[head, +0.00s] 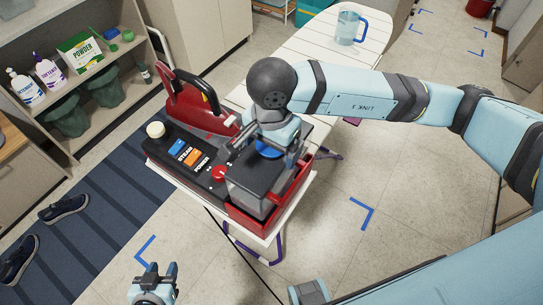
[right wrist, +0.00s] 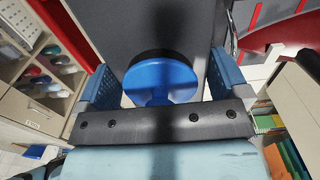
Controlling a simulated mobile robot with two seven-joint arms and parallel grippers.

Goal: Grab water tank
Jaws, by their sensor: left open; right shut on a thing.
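The water tank (head: 250,186) is a dark, see-through box with a blue cap (head: 269,149) on top. It sits in the right part of the red and black steam iron station (head: 186,155). My right gripper (head: 275,143) comes down over the tank from above and is shut on its blue cap. In the right wrist view, the blue cap (right wrist: 160,78) lies between the two fingers, with the tank's dark top behind it. The gripper and wrist hide part of the tank's top. My left gripper (head: 156,271) is open and empty, low over the floor, well apart from the station.
The station stands on a white slatted ironing board (head: 315,50) with a water jug (head: 348,27) at its far end. A red iron (head: 190,100) stands on the station. Shelves (head: 95,75) with bottles are at left. Shoes (head: 64,208) lie on a striped rug (head: 100,215). Floor at right is clear.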

